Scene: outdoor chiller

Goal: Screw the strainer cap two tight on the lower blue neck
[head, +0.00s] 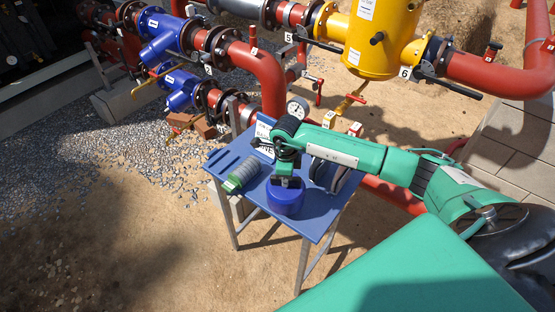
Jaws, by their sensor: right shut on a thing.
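My right gripper (287,182) points down over the blue table and is shut on a round blue cap (285,200). The cap is at the table's front part; I cannot tell whether it touches the top. The lower blue strainer body (180,80) is on the red piping at left, with its blue neck (178,102) slanting down toward the ground. A second blue strainer body (168,32) sits above it, its neck slanting down left. My left gripper is not in view.
The blue table (318,222) also bears a grey ribbed cylinder with a green end (241,174) and dark rounded items (330,176). A yellow vessel (382,40) and red pipes stand behind. Gravel and bare sandy ground lie open at left.

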